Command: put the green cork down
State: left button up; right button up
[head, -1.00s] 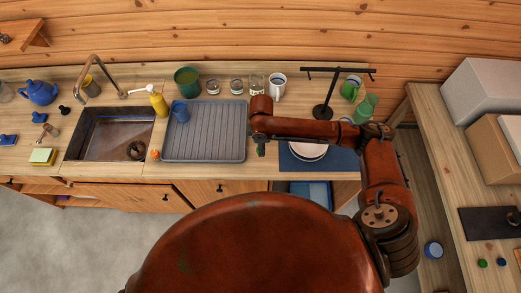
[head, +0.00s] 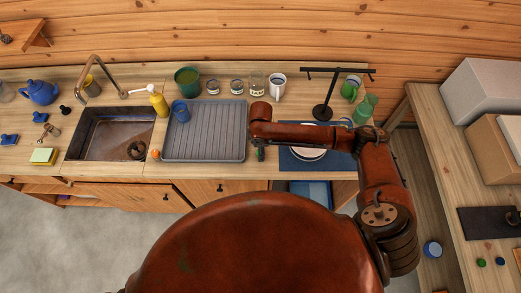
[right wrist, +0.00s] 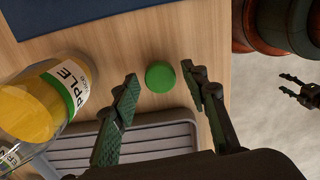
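The green cork (right wrist: 160,76) is a small round disc on the bare wooden counter in the right wrist view. My right gripper (right wrist: 160,77) is open, with one finger on each side of the cork and a visible gap to each. In the head view my right gripper (head: 259,153) is low over the counter's front strip, between the drying rack and the blue mat; I cannot make out the cork there. My left gripper (right wrist: 287,84) shows small at the right edge of the right wrist view, its fingers apart and empty.
A jar with an APPLE label (right wrist: 45,95) stands close to the right gripper. The grey drying rack (head: 205,135) lies to the left, with a blue cup (head: 180,111) on it. The dark blue mat (head: 340,162) with white plates and a black stand (head: 323,110) are to the right.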

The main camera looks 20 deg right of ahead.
notch_tip(320, 180, up, 12)
jog(key=shift+r+b, duration=0.15)
jog(key=shift+b, duration=0.15)
dwell(0.4)
